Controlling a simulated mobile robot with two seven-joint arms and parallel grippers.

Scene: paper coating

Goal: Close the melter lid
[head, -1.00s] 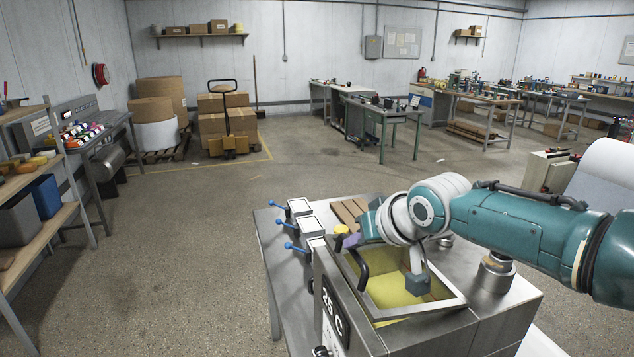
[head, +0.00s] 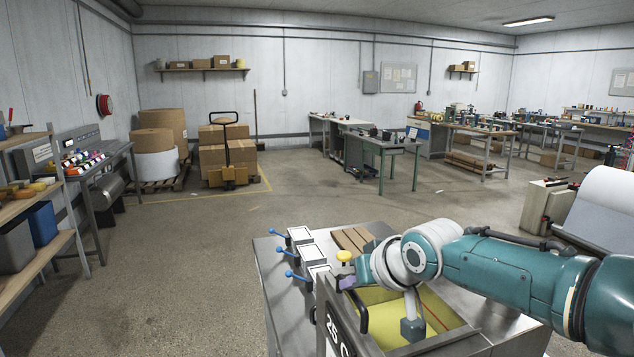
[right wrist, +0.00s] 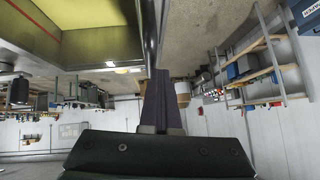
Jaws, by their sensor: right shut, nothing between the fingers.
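A black curved handle (head: 362,312) stands at the left side of the opening; I cannot clearly tell the lid panel from the rim. My right gripper (head: 347,283) is beside this handle, shut and empty, its purple fingers partly hidden by the wrist. In the right wrist view its fingers (right wrist: 155,98) are together beside a dark bar (right wrist: 148,40). My left gripper is out of view.
Blue-handled valves (head: 290,255), a yellow knob (head: 345,256) and brown bars (head: 352,239) are close behind and left of the gripper. A white roll (head: 605,205) stands at the right.

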